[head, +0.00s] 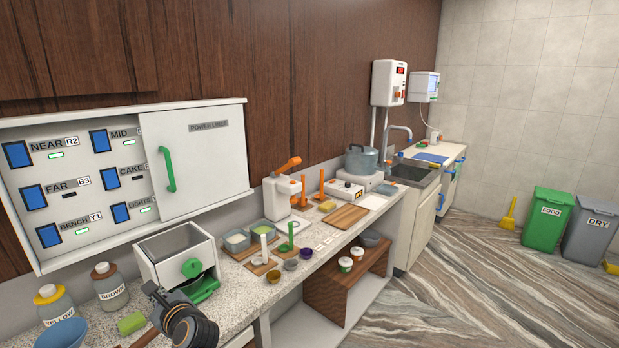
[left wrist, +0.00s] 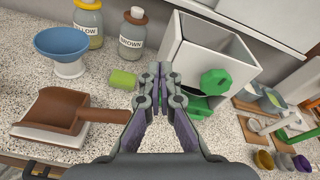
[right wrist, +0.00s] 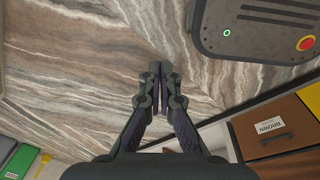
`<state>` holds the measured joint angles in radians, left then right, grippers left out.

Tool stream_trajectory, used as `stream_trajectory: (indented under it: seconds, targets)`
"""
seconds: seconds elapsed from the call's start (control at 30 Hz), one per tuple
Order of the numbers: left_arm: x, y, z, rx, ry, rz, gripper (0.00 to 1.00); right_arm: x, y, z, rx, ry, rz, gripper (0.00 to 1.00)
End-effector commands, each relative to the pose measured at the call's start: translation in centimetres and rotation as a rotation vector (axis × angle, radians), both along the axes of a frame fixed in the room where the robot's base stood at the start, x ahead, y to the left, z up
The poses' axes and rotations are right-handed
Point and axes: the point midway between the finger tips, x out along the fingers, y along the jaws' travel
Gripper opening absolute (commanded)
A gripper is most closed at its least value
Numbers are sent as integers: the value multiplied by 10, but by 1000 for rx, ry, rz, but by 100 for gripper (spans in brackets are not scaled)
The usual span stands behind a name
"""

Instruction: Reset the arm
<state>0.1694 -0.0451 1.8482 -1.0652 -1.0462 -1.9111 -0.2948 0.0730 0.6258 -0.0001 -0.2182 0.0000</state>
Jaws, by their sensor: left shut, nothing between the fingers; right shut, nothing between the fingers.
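My left gripper (left wrist: 160,75) is shut and empty above the speckled counter (left wrist: 110,100) in the left wrist view. It hangs between a green sponge (left wrist: 122,79) and a white box with a green knob (left wrist: 214,82). In the head view my left arm comes in at the bottom, in front of the same white box (head: 178,252). My right gripper (right wrist: 160,75) is shut and empty over the marbled floor (right wrist: 90,70) in the right wrist view. The right gripper does not show in the head view.
A blue bowl (left wrist: 68,48), bottles labelled YELLOW (head: 53,303) and BROWN (head: 109,288), and a brown scoop (left wrist: 55,115) stand near the left gripper. A white switch panel (head: 200,150) is on the wall. A drawer labelled BROWN (right wrist: 275,138) is near the right gripper.

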Motion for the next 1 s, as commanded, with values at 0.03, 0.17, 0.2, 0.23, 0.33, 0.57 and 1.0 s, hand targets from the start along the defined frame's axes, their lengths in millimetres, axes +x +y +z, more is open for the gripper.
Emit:
stream_trajectory:
  seconds: [0.03, 0.17, 0.2, 0.23, 0.33, 0.57, 1.0]
  targets:
    - [-8, 0, -10, -63, -27, 11, 0, 1, 2, 0, 2, -2, -1, 0]
    - [-31, -1, -40, -281, -123, 62, 0, 1, 2, 0, 3, -1, -1, 0]
    - [-40, -3, -51, -361, -156, 85, 0, 0, 2, 0, 2, 0, -1, 0]
    - [-47, -4, -58, -421, -181, 103, 0, 0, 2, 0, 2, 1, -1, 0]
    - [-74, -12, -87, -648, -268, 189, 0, -4, -2, 0, -2, 7, 0, 0]
    - [-152, -48, -144, -1191, -450, 515, 0, -11, -9, 0, -11, 18, 3, 0]
    - [-271, -123, -176, -1690, -572, 1204, 0, -9, -8, 0, -10, 15, 3, 0]
